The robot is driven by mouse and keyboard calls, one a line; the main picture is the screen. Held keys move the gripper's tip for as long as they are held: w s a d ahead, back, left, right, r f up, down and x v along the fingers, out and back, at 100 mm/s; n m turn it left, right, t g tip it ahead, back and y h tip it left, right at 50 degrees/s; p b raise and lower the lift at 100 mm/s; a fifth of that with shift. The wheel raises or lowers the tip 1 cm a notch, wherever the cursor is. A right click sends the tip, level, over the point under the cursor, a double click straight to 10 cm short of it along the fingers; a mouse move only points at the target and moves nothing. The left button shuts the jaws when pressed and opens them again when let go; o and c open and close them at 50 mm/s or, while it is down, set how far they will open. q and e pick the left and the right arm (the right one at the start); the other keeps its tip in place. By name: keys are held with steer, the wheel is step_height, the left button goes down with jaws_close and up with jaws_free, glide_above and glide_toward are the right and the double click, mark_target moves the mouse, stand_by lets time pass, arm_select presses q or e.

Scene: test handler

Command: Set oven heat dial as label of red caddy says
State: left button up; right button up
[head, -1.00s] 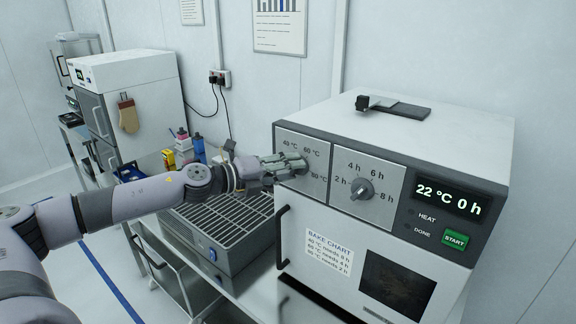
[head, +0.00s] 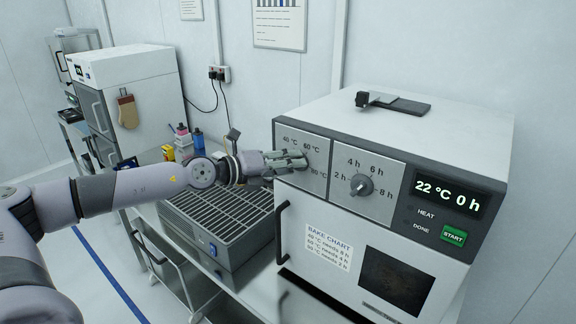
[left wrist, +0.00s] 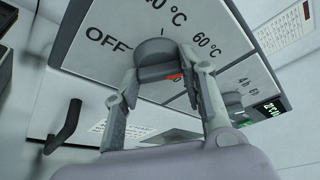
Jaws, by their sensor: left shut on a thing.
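My left gripper (head: 298,160) is at the oven's left panel and hides most of the heat dial in the head view. In the left wrist view the gripper (left wrist: 165,85) is shut on the grey heat dial (left wrist: 155,48), one finger on each side. A red mark shows on the dial's edge between the fingers. OFF, 60 °C and part of another °C label surround the dial. The oven (head: 420,125) display (head: 446,195) reads 22 °C 0 h. No red caddy shows clearly. My right gripper is not in view.
The time dial (head: 361,185) is on the panel to the right, above the bake chart (head: 329,247). The green START button (head: 453,235) is further right. A door handle (head: 282,235) sticks out below my gripper. A grated unit (head: 225,225) stands left of the oven.

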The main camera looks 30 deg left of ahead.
arm_select(q)
steer(key=shift+f, duration=0.1)
steer(key=o, duration=1.2)
steer(key=shift+c, duration=0.2)
step_height(320, 180, up, 9)
steer(key=shift+r, duration=0.2)
steer(key=shift+d+r, duration=0.25)
steer(key=shift+r, duration=0.2)
steer(key=shift+a+f, duration=0.2)
steer(key=shift+a, duration=0.15)
